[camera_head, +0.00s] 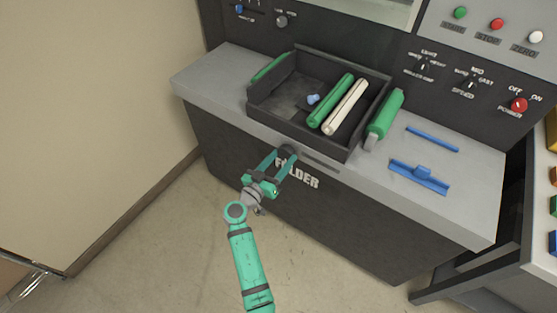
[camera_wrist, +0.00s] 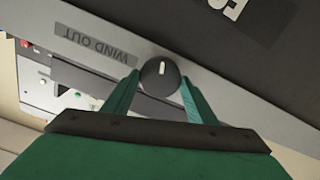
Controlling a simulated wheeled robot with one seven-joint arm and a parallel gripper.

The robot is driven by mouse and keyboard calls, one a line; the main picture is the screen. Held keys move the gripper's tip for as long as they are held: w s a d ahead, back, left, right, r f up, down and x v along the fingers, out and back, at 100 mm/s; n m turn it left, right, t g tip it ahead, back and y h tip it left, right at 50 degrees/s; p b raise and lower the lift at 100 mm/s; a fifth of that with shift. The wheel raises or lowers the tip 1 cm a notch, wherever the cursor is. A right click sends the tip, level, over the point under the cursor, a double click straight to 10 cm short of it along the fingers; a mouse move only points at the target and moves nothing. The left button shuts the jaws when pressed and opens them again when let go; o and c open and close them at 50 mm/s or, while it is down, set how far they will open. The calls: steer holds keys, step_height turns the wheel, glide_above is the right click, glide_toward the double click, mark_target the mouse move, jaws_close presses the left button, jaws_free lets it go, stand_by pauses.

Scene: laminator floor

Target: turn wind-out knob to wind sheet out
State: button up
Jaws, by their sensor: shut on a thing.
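The wind-out knob (camera_wrist: 160,78) is a round dark knob with a white pointer line, on the grey front edge of the bench. A label reading WIND OUT (camera_wrist: 95,46) is beside it, upside down in the wrist view. My gripper (camera_wrist: 160,84) has its two green fingers on either side of the knob, shut on it. In the head view my gripper (camera_head: 286,155) reaches the front edge of the bench, left of the FOLDER lettering (camera_head: 297,172), and the knob (camera_head: 288,151) shows as a dark shape between the fingertips. No sheet can be made out.
A black tray (camera_head: 283,124) on the bench (camera_head: 215,80) holds green and white rollers. Switches and buttons line the panel behind. The floor at left is clear.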

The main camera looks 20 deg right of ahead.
steer(key=shift+s+d+m, duration=0.1)
steer(key=shift+d+m, duration=0.1)
steer(key=shift+m, duration=0.5)
steer(key=shift+d+m, duration=0.15)
steer(key=shift+m, duration=0.55)
steer(key=o, duration=1.1)
steer(key=shift+a, duration=0.15)
steer(key=shift+s+a, duration=0.1)
steer(key=shift+a, duration=0.15)
steer(key=v, duration=1)
steer(key=shift+s+a, duration=0.1)
